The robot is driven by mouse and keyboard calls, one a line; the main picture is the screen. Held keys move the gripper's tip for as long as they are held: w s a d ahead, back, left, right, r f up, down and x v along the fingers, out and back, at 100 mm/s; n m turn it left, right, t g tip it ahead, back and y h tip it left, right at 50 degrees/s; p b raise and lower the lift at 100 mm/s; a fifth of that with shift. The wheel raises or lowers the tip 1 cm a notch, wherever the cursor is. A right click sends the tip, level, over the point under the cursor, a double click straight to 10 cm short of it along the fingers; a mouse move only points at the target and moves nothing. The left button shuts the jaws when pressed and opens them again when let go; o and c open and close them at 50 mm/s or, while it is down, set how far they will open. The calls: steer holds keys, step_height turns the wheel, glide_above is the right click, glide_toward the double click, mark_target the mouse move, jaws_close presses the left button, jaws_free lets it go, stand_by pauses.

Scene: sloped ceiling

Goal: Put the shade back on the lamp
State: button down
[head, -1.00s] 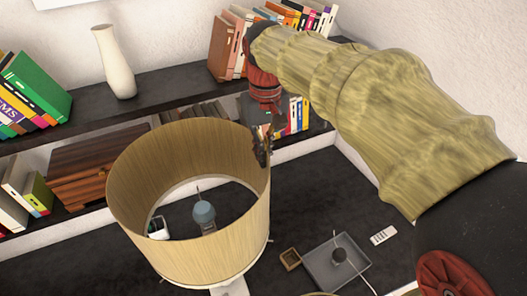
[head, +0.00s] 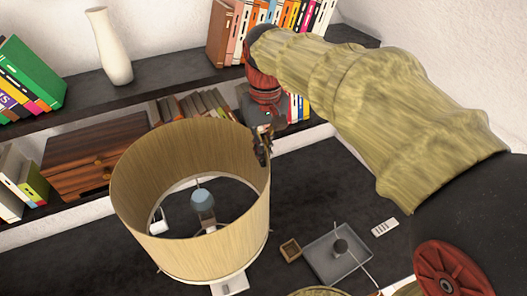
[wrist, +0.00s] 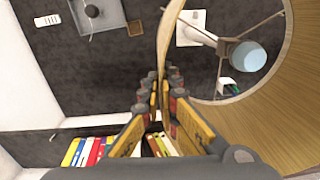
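The tan drum shade (head: 150,190) hangs upright, open end up, over the lamp in the head view. My gripper (head: 263,148) is shut on the right part of its upper rim. In the wrist view my gripper (wrist: 160,100) pinches the wall of the shade (wrist: 285,110) between its fingers. The lamp's pale blue bulb (head: 203,202) shows through the shade's opening, a little right of its middle. The bulb also shows in the wrist view (wrist: 248,55), with the white lamp base (wrist: 190,34) beyond it. Whether shade and lamp touch cannot be told.
A grey tray (head: 325,265), small wooden box (head: 290,250) and white remote (head: 385,227) lie on the dark desk right of the lamp. Behind are a shelf with books, a white vase (head: 112,55) and a brown wooden box (head: 85,165).

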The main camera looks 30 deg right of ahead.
steer(key=c, duration=2.4)
jaws_free()
steer(key=o, duration=0.3)
steer(key=shift+o, duration=0.7)
step_height(320, 180, up, 12)
steer(key=shift+d, duration=0.15)
steer(key=shift+s+f, duration=0.1)
